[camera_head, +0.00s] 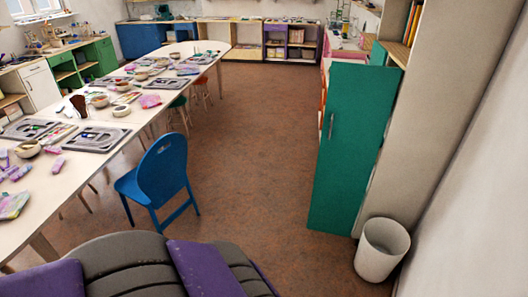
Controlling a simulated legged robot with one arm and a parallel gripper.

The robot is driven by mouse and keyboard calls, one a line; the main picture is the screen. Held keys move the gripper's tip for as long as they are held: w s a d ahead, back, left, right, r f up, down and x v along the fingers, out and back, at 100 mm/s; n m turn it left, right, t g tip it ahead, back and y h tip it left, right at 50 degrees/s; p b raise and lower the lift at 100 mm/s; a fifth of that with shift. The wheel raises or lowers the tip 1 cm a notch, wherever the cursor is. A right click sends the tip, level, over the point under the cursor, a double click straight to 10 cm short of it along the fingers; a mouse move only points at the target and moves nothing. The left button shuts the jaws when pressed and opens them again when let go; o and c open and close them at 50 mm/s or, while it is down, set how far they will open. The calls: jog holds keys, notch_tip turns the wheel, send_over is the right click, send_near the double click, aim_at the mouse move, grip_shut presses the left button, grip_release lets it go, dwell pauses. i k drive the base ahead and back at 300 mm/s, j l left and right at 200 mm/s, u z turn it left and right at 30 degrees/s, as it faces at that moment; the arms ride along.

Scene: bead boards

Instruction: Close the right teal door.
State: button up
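The teal door (350,155) stands on the right of the head view, on the lower part of a tall beige cabinet (450,90). It stands open, swung out to the left from the cabinet's near edge, with its outer face toward me. A vertical metal handle (331,126) is near its left, free edge. The cabinet's inside behind the door is hidden. A second teal piece (378,53) shows just behind its top; I cannot tell if it is another door. My gripper is not in view.
A white bin (381,249) stands on the floor in front of the cabinet, close to the door's lower right corner. A blue chair (160,180) and a long white table (60,190) are on the left. The brown floor (255,140) between is clear.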

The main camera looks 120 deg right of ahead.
aim_at(361, 97)
jog(key=z, duration=5.05)
jog(key=i+j+z, duration=0.3)
jog(key=i, duration=0.25)
jog(key=i+j+z, duration=0.25)
jog(key=i+j, duration=0.2)
jog(key=j, duration=0.15)
